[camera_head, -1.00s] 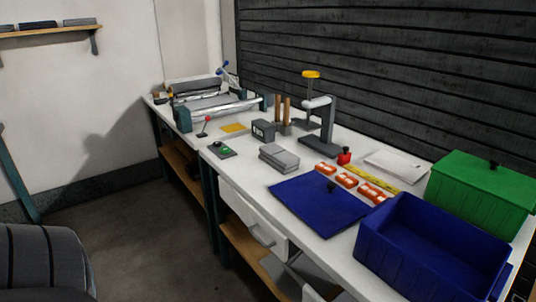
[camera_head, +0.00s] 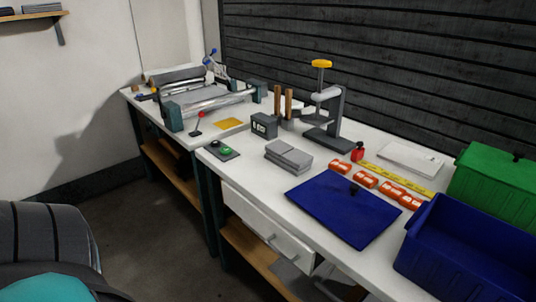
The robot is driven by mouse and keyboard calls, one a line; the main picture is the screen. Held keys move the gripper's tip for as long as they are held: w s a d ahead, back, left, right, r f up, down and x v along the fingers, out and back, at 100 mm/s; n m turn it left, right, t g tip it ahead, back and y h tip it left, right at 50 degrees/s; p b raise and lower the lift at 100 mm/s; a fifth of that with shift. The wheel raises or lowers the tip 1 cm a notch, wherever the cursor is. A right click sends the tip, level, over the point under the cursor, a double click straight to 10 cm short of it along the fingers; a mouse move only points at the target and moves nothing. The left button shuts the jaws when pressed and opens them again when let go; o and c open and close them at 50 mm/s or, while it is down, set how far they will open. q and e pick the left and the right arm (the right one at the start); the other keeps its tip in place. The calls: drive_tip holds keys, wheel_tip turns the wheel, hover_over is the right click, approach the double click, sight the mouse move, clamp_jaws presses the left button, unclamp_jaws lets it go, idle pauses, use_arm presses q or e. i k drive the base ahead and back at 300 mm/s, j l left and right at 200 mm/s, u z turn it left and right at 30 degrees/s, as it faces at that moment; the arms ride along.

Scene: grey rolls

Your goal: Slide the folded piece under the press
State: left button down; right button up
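A press with a yellow knob on top (camera_head: 337,112) stands at the back of the white workbench, against the dark slatted wall. Its dark base plate lies on the bench top. A small stack of flat grey pieces (camera_head: 288,156) lies in front of the press, apart from it. I cannot tell whether one of these is the folded piece. Another grey sheet (camera_head: 200,101) lies on the roller machine (camera_head: 192,97) at the left end. Neither of my grippers shows in the head view.
A blue lid (camera_head: 335,215) lies on the bench, with a blue bin (camera_head: 470,250) and green bin (camera_head: 497,180) at the right. Orange-red items (camera_head: 390,187) and a yellow ruler (camera_head: 400,178) lie behind the lid. A grey rounded object (camera_head: 45,240) fills the lower left.

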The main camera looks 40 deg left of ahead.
sight(296, 162)
drive_tip(key=j, duration=1.8)
drive_tip(key=z, duration=0.05)
